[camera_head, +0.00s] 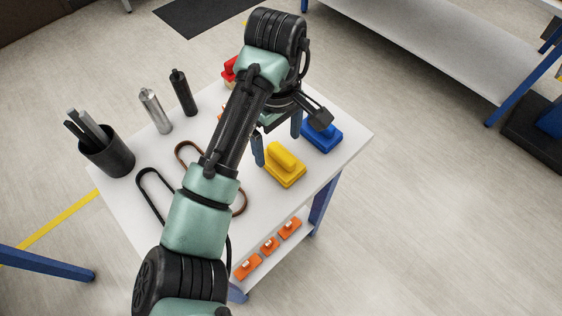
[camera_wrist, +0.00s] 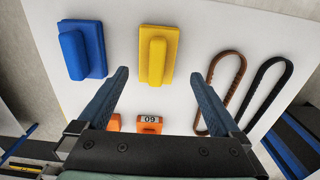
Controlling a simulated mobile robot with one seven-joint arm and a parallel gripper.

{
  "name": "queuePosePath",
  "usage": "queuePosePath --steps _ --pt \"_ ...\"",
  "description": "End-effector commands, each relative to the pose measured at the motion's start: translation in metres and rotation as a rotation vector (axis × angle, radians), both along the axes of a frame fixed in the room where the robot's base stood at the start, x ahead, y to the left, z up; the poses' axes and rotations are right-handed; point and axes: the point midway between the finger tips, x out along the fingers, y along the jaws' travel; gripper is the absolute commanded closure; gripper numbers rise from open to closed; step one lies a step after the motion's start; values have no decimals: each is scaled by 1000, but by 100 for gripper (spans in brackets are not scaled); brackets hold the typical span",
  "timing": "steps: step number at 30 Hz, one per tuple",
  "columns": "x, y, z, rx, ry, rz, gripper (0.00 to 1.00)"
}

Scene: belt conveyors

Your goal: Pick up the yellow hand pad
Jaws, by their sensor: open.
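The yellow hand pad (camera_head: 285,164) lies on the white table (camera_head: 340,140), a flat base with a raised grip bar along its top. It also shows in the wrist view (camera_wrist: 158,56), upper middle, ahead of the fingertips. My gripper (camera_head: 277,143) is open and empty above the table, just behind and left of the pad in the head view. In the wrist view my gripper (camera_wrist: 162,78) has its two blue fingers spread wide, with the pad's near end between their tips in the picture. The fingers do not visibly touch it.
A blue pad (camera_head: 321,136) lies beside the yellow one, and a red one (camera_head: 229,70) is partly hidden by my arm. Brown (camera_wrist: 218,90) and black (camera_wrist: 262,92) belts lie opposite. Orange parts (camera_head: 269,245) sit on the lower shelf.

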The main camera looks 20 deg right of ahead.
Motion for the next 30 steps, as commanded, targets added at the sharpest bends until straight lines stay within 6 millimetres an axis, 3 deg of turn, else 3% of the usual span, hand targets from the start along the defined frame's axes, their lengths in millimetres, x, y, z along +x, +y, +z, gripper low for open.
queuePosePath --steps 8,16,25,30 --pt "-1 -1 -22 2 1 0 0" --pt "-3 -6 -59 1 -1 1 0" --pt "-3 -6 -64 0 -2 0 0" --pt "-3 -6 -64 1 -2 -1 31"
